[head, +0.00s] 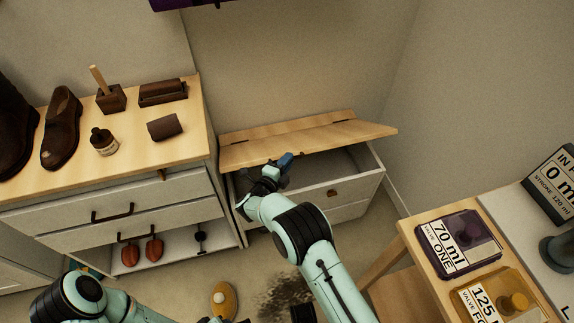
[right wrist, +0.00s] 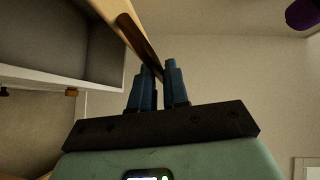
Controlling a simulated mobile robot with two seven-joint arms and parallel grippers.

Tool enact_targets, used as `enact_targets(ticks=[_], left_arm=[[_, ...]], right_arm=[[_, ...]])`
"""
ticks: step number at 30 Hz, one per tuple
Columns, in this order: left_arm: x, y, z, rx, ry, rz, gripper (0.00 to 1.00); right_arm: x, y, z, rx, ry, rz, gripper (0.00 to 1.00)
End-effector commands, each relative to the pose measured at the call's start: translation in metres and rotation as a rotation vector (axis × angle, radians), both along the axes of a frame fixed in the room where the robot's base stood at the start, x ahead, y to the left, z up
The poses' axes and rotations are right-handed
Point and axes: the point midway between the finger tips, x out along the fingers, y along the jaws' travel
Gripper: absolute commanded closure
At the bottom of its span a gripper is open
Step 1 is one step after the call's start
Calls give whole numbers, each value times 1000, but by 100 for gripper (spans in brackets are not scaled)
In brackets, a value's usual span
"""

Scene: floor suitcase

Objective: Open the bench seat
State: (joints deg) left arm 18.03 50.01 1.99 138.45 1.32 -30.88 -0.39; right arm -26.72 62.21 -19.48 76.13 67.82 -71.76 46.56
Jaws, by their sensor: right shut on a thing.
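The bench (head: 352,190) is a white box against the back wall with a pale wooden seat lid (head: 330,136). The lid is raised and tilted, hinged along its back, and the grey inside of the box shows under it. My right gripper (head: 287,160) is at the lid's front edge. In the right wrist view its blue fingers (right wrist: 159,88) are shut on a brown strap (right wrist: 140,44) that runs along the lid's edge. The strap's held end is hidden between the fingers. The left gripper is not clearly in view, only my left arm at the lower left.
A shoe cabinet (head: 120,200) stands left of the bench, with shoes, brushes and a small bottle on top. A wooden table (head: 408,235) with labelled valve boxes is at the right. A brush (head: 223,299) and a dark stain (head: 285,290) are on the floor.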

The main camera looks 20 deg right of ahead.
Motion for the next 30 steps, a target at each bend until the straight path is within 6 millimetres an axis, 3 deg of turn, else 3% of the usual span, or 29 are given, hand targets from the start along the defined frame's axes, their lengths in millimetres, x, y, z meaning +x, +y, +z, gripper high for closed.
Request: enact_targets(ticks=[6,7,8,9,20,30], left_arm=[[0,0,0,0,0,0,57],[0,0,0,0,0,0,57],[0,0,0,0,0,0,57],[0,0,0,0,0,0,57],[-1,0,2,-1,3,-1,57],[-17,-9,15,-22,46,-20,57]], right_arm=[[1,0,0,2,-1,2,100],[1,0,0,2,-1,2,76],[0,0,0,2,-1,2,66],[0,0,0,1,-1,2,63],[-4,5,0,1,1,2,63],[-50,53,10,2,1,5,63]])
